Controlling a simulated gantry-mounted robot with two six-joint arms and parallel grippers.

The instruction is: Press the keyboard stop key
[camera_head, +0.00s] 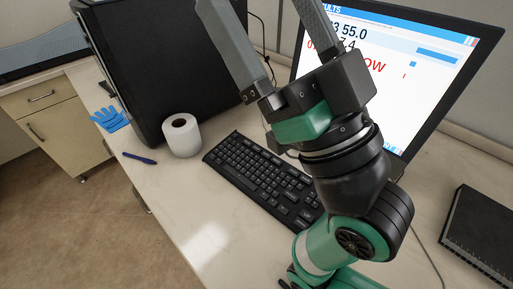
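A black keyboard (262,176) lies on the white desk, running diagonally from the middle toward the lower right. Its keys are too small to read, so I cannot single out the stop key. My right gripper (260,6) is raised, its two grey fingers spread apart, pointing up, with nothing seen between them. Its tips reach the top edge of the picture. The green and black wrist and arm come in from the lower right and hide the right end of the keyboard. My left gripper is not in view.
A monitor (440,75) with a lit screen stands behind the arm. A large black box-like unit (165,60), a white paper roll (182,136), a blue pen (139,158) and blue gloves (109,119) are to the left. A black notebook (482,232) lies at the right. The desk front is clear.

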